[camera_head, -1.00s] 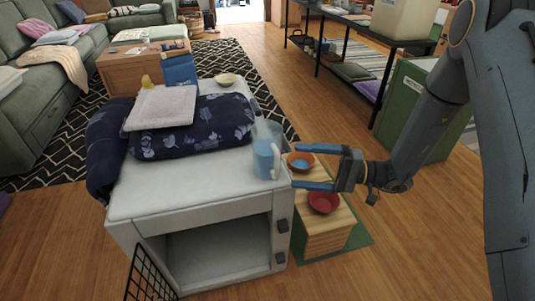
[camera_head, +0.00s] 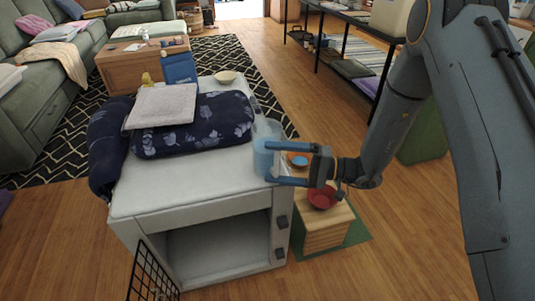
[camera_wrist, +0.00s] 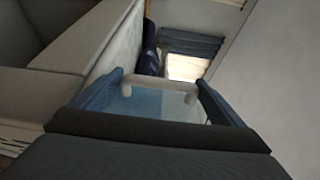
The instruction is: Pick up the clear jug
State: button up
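The clear jug (camera_head: 266,150), bluish and see-through, stands upright at the right edge of the white cabinet top. My gripper (camera_head: 275,162) is open at the jug's right side, its two blue fingers reaching left toward the handle. In the wrist view, the jug (camera_wrist: 150,108) shows below its pale handle (camera_wrist: 160,88). In the head view the fingers partly cover the handle, so contact cannot be told.
The white cabinet (camera_head: 180,185) carries a dark blue floral cushion (camera_head: 195,130), a light folded cloth (camera_head: 162,105) and a cream bowl (camera_head: 226,76).

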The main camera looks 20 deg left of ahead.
jog(key=c, duration=1.1)
jog(key=shift+r, duration=0.2)
